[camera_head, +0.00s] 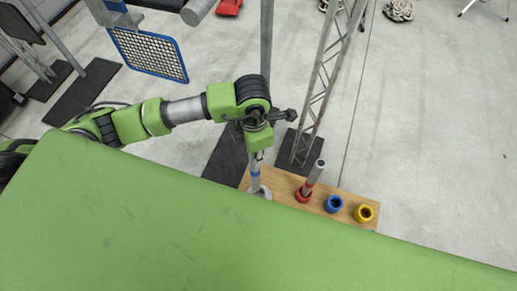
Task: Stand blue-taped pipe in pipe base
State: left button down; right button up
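The blue-taped pipe (254,175) is a grey upright pipe with a blue band, below the end of my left arm. Its top is at my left gripper (258,156), which seems shut on it; the fingers are small and partly hidden by the wrist. The pipe's lower end is at a pale grey ring (265,193) at the left of the wooden board (287,185); I cannot tell whether it is inside it. A blue pipe base (334,204) on the board is empty. My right gripper is not in view.
A red base (303,196) holds a leaning grey pipe (314,174) with a red band. A yellow base (364,213) is empty at the right. A lattice truss (322,85) and a grey pole (267,40) rise behind. My green body covers the foreground.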

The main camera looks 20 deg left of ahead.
aim_at(255, 170)
pick_arm(q)
jog(key=shift+w+d+f+n+b, duration=0.15)
jog(key=shift+f+n+b, duration=0.4)
jog(key=shift+f, duration=0.2)
jog(key=shift+w+d+f+n+b, duration=0.1)
jog(key=shift+d+f+n+b, duration=0.1)
jog(key=shift+f+n+b, duration=0.4)
jog(key=shift+w+d+f+n+b, duration=0.15)
jog(key=shift+f+n+b, duration=0.15)
jog(key=shift+f+n, duration=0.5)
jog(key=shift+f, duration=0.1)
